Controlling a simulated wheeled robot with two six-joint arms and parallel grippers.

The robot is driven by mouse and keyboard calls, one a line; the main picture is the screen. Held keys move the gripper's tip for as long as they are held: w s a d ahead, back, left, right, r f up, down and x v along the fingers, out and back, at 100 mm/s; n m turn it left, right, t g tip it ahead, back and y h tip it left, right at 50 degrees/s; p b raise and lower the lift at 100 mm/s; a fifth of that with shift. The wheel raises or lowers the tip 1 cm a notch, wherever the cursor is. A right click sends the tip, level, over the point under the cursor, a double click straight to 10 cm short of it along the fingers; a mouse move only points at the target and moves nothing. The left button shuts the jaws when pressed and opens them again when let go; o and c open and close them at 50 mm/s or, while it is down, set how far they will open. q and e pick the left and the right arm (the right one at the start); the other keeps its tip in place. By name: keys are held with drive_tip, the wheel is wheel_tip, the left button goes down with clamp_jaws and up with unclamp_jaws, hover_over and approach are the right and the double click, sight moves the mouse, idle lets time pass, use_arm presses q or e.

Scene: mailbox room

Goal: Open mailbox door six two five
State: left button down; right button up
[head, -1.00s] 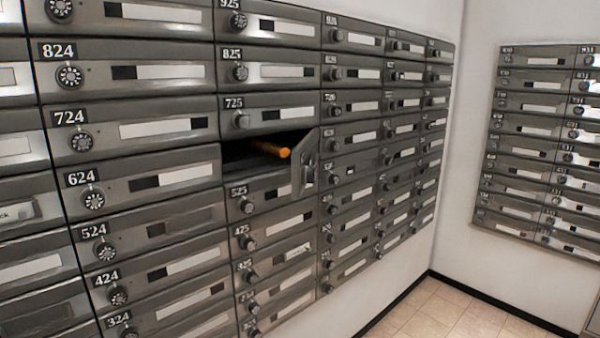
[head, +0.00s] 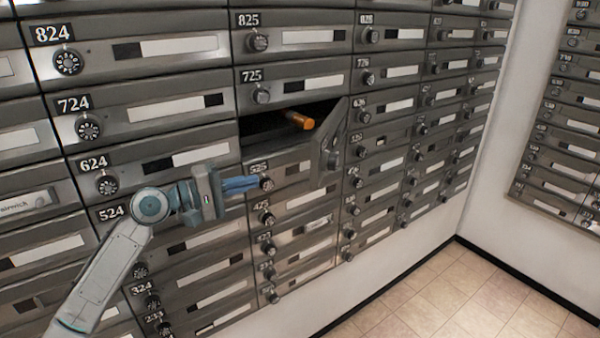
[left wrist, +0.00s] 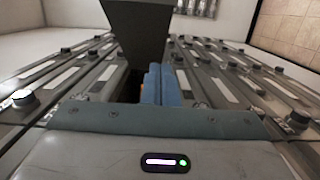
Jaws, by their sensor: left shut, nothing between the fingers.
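The door of box 625 (head: 335,142) stands open, swung outward to the right, between the doors marked 725 and 525. Its own number is not visible. The box's dark opening (head: 258,126) shows an orange cylinder (head: 300,121) with one end toward me. My left gripper (head: 258,183) is shut and empty, in front of the column, just below the opening and left of the open door. In the left wrist view, the blue fingers (left wrist: 161,84) are together, and the open door (left wrist: 138,28) rises beyond them as a dark panel. My right gripper is not in view.
Shut mailboxes surround the opening, including 725 (head: 292,86) above and 624 (head: 150,170) to the left, with protruding round locks. Another mailbox bank (head: 565,130) is on the right wall. The tiled floor (head: 455,295) at lower right is clear.

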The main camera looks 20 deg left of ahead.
use_arm(q)
drive_tip(key=s+d+p+x, duration=0.2)
drive_tip(key=p+x, duration=0.3)
drive_tip(key=x, duration=0.6)
drive_tip(key=shift+w+d+f, duration=0.1)
